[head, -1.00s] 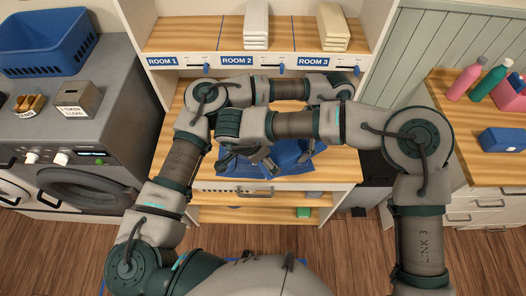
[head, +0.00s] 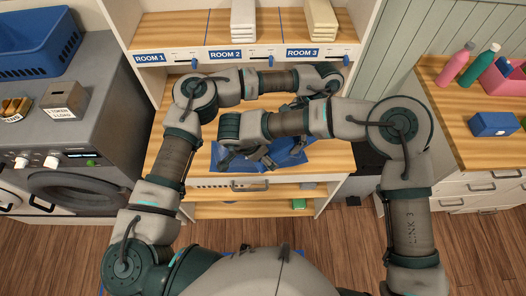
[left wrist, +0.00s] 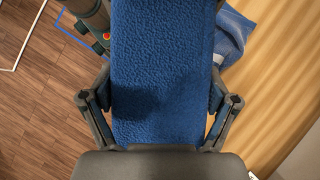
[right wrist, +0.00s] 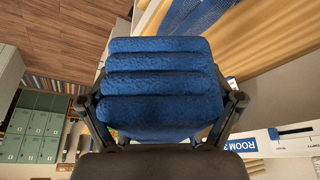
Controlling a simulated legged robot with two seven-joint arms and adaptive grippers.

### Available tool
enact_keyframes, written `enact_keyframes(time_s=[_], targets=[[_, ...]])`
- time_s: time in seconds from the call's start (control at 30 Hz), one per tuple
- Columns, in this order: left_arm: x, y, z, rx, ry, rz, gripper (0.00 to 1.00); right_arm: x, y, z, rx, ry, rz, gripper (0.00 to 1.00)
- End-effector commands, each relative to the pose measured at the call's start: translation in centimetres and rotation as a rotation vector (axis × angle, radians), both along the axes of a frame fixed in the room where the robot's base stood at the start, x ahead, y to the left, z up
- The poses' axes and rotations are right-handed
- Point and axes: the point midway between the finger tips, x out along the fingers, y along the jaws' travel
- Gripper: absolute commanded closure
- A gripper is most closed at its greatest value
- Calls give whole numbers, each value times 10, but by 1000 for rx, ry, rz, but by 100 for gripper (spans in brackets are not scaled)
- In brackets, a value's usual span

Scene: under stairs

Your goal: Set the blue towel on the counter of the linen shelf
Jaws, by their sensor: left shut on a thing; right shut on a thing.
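The blue towel (head: 290,158) shows in the head view over the front of the linen shelf's wooden counter (head: 335,160), partly hidden by my arms. I cannot tell whether it rests on the counter. My left gripper (left wrist: 160,95) is shut on the towel, with a finger at each side of a flat blue band. My right gripper (right wrist: 160,95) is shut on folded blue layers, stacked between its fingers. In the head view both grippers are close together over the counter, partly covered by my right forearm. More blue cloth (left wrist: 230,38) lies beside the band in the left wrist view.
Above the counter, a shelf marked by room holds white (head: 243,20) and cream (head: 321,22) folded linen. A washing machine (head: 75,150) with a blue basket (head: 38,42) stands left. A wooden-topped cabinet (head: 455,115) with bottles and a pink bin stands right. Lower shelves sit below the counter.

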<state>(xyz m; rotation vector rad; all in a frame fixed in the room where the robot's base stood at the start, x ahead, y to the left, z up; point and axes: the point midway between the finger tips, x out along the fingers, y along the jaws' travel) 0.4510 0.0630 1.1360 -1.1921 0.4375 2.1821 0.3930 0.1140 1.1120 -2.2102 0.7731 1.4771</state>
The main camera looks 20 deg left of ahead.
Motion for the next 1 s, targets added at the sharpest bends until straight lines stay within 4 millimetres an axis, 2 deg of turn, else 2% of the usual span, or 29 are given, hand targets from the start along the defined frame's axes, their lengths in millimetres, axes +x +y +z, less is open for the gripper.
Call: enact_keyframes(time_s=[0.03, 0.07, 0.1, 0.43, 0.53, 0.67, 0.9, 1.0], targets=[[0, 1, 1, 1, 3, -4, 76, 0, -1, -1, -2, 1, 0, 54], [0, 1, 1, 1, 3, -4, 11, 0, -1, -1, -3, 0, 0, 54], [0, 1, 1, 1, 3, -4, 1, 0, -1, -1, -3, 0, 0, 61], [0, 1, 1, 0, 3, -3, 0, 0, 0, 0, -2, -1, 1, 62], [0, 1, 8, 0, 0, -3, 0, 0, 0, 0, -2, -1, 1, 62], [1, 1, 29, 1, -3, -3, 0, 0, 0, 0, -2, -1, 1, 62], [1, 2, 77, 1, -2, -2, 0, 0, 0, 0, -2, -1, 0, 62], [2, 1, 90, 2, 0, -3, 0, 0, 0, 0, -2, -1, 1, 62]])
